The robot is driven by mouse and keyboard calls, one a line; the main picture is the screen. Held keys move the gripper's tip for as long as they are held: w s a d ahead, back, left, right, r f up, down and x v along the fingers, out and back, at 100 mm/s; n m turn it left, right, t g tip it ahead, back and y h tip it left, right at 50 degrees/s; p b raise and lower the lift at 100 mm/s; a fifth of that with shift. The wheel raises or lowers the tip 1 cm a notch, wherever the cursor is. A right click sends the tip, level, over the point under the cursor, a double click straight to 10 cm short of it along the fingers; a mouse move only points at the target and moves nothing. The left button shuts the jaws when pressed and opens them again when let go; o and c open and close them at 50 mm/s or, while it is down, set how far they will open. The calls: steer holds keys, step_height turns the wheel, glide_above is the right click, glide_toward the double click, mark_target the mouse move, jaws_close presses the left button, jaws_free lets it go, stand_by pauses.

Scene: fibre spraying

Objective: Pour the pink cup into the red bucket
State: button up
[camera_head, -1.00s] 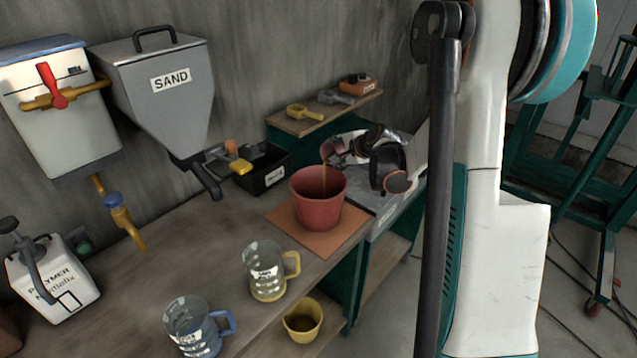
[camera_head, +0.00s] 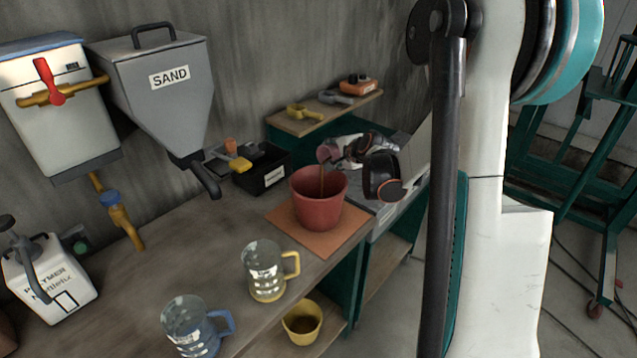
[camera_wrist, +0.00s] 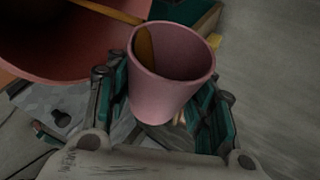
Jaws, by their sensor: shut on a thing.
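The red bucket (camera_head: 318,212) stands upright on an orange-brown mat on the bench. The pink cup (camera_head: 325,154) is tilted above the bucket's back right rim, and a brown stream runs from it down into the bucket. In the wrist view the pink cup (camera_wrist: 170,85) sits between the fingers, with brown liquid at its lip. The red bucket (camera_wrist: 70,40) fills the upper left there. My gripper (camera_wrist: 163,112) is shut on the cup; in the head view my gripper (camera_head: 345,150) is partly hidden by my own wrist. The bucket's contents are mostly hidden.
A clear measuring jug with a yellow handle (camera_head: 265,272) and one with a blue handle (camera_head: 192,325) stand at the front. A yellow bucket (camera_head: 302,324) sits lower down. A black bin (camera_head: 265,170) is behind the red bucket. The sand hopper (camera_head: 165,95) hangs above the bench.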

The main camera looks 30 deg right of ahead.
steer(key=shift+s+a+f+h+b, duration=0.1)
steer(key=shift+a+f+h+b, duration=0.2)
steer(key=shift+b, duration=0.3)
steer(key=shift+r, duration=0.1)
steer(key=d+p, duration=0.1)
steer(key=d+r+y+p, duration=0.1)
steer(key=p, duration=0.1)
steer(key=shift+w+r+m, duration=0.25)
steer(key=shift+m, duration=0.15)
steer(key=shift+d+f+m+g+y+b, duration=0.25)
steer(key=shift+f+m+g+y+b, duration=0.05)
steer(key=shift+f+y, duration=0.2)
steer(key=shift+f+y+b, duration=0.25)
steer(key=shift+y+b, duration=0.05)
steer(key=shift+y, duration=0.1)
steer(key=shift+a+r+m+g, duration=0.1)
steer(key=shift+r+m+g, duration=0.2)
steer(key=shift+r+m, duration=0.1)
